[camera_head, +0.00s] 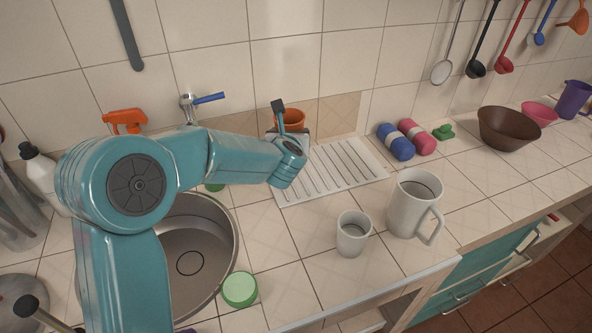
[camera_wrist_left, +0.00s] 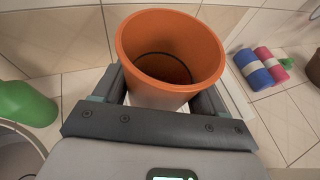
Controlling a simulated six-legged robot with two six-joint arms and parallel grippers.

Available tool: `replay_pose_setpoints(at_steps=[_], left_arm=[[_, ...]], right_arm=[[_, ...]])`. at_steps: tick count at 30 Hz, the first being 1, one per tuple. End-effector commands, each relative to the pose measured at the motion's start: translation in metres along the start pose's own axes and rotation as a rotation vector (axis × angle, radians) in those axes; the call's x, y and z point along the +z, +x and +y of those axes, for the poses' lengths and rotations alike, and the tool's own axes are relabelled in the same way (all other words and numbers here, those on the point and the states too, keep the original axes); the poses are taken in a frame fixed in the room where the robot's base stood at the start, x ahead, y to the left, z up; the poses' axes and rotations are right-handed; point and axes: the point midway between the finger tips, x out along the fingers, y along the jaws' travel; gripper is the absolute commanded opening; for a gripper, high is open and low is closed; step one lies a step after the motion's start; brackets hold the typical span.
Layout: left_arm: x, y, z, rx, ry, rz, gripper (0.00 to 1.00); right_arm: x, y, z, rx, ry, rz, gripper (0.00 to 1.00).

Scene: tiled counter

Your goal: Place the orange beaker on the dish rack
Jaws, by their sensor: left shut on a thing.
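The orange beaker (camera_head: 292,117) is held by my left gripper (camera_head: 286,128) above the back left part of the dish rack. In the left wrist view the beaker (camera_wrist_left: 170,48) sits between the two fingers (camera_wrist_left: 163,88), with its open mouth facing the camera. The white slatted dish rack (camera_head: 335,171) lies on the counter behind the cups. My left arm hides its left part. I cannot tell whether the beaker's base touches the rack. My right gripper is not in view.
A sink (camera_head: 205,250) is at left with a green lid (camera_head: 240,289) beside it. A white cup (camera_head: 352,234) and a white pitcher (camera_head: 413,203) stand in front of the rack. Blue (camera_head: 395,141) and pink (camera_head: 417,136) rolls lie to its right. The tiled wall is close behind.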

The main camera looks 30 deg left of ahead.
Motion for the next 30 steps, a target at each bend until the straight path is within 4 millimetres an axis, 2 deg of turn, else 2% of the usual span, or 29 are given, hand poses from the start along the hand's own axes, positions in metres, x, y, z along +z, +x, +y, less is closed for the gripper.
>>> replay_pose_setpoints(at_steps=[1, 6, 12, 18, 21, 30], left_arm=[[-0.018, 0.007, -0.001, 0.000, 0.005, 0.007, 0.25], [-0.053, 0.021, -0.001, -0.001, 0.003, 0.004, 0.25], [-0.071, 0.031, -0.001, 0.000, 0.000, 0.002, 0.25], [-0.100, 0.044, -0.001, 0.001, 0.001, 0.004, 0.25], [-0.106, 0.048, -0.001, -0.001, 0.000, 0.001, 0.25], [-0.108, 0.049, -0.001, -0.001, -0.001, 0.000, 0.25]], right_arm=[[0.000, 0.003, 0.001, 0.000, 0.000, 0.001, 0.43], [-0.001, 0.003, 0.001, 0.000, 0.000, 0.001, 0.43], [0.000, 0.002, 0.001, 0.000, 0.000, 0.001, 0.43], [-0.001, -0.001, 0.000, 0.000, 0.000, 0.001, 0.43], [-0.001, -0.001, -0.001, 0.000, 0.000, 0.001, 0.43], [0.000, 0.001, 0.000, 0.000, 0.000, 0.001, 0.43]])
